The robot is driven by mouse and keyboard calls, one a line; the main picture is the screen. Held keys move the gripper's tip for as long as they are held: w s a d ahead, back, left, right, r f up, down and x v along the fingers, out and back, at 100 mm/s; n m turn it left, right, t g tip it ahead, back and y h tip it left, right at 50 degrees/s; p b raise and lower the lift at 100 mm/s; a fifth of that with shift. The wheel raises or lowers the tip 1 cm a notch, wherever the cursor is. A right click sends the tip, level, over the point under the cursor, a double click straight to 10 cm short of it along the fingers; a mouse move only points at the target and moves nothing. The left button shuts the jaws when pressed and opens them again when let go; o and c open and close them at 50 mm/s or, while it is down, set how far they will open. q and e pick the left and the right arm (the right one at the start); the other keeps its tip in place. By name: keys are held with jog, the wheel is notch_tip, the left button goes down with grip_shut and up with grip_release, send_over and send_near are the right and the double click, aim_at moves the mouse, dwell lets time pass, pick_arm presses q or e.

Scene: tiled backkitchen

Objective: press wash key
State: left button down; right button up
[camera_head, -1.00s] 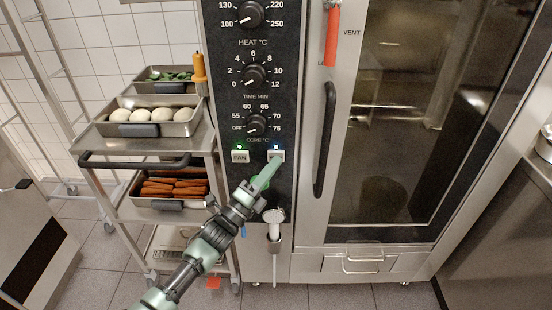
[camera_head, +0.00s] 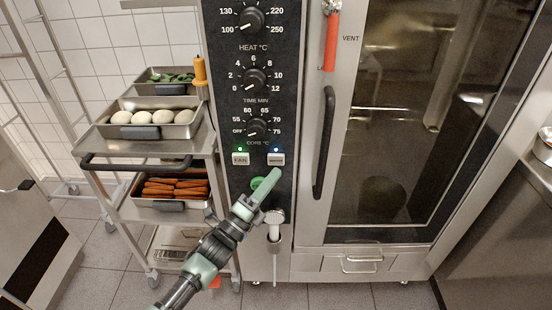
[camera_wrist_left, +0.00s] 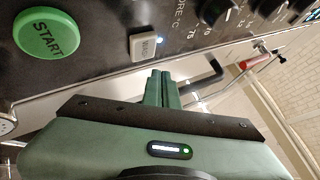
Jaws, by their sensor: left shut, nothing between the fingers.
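The wash key (camera_head: 276,160) is a small pale square key on the oven's dark control panel, with a lit blue-white light just above it. In the left wrist view the wash key (camera_wrist_left: 143,43) shows its label and its light glows beside it. My left gripper (camera_head: 278,173) is shut and empty, its green fingertips just below the key in the head view. In the left wrist view the closed fingers (camera_wrist_left: 161,78) look apart from the key. My right gripper is not in view.
The FAN key (camera_head: 240,158), with a green light, is left of the wash key. The round green START button (camera_wrist_left: 46,33) is close by. A black door handle (camera_head: 325,140) stands right of the panel. A trolley (camera_head: 112,207) with filled pans stands left.

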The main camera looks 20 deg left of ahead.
pick_arm(q)
jog(key=s, duration=0.1)
jog(key=s+p, duration=0.1)
jog(key=s, duration=0.1)
jog(key=shift+d, duration=0.4)
dwell(0.4)
jog(key=s+a+f+n+g+y, duration=0.25)
jog(key=s+f+n, duration=0.2)
jog(key=f, duration=0.75)
jog(key=s+a+f+n+g+y, duration=0.1)
jog(key=s+f+n+g+y, duration=0.25)
jog(key=f, duration=0.85)
jog(key=s+a+f+n+g+y, duration=0.1)
jog(key=s+f+n+g, duration=0.35)
jog(key=f, duration=0.85)
jog(key=s+a+f+n+g+y, duration=0.1)
jog(key=s+f+n+g+y, duration=0.15)
jog(key=s+f+n, duration=0.7)
jog(key=s+f+n+g, duration=0.1)
jog(key=s+f+g, duration=0.2)
jog(key=s, duration=1)
jog(key=s+f+n+g, duration=0.1)
jog(key=s+f+g, duration=0.3)
jog(key=s, duration=0.9)
notch_tip(320, 180, down, 3)
jog(key=shift+s+a+f, duration=0.2)
jog(key=shift+s+a, duration=0.1)
jog(key=shift+s, duration=0.05)
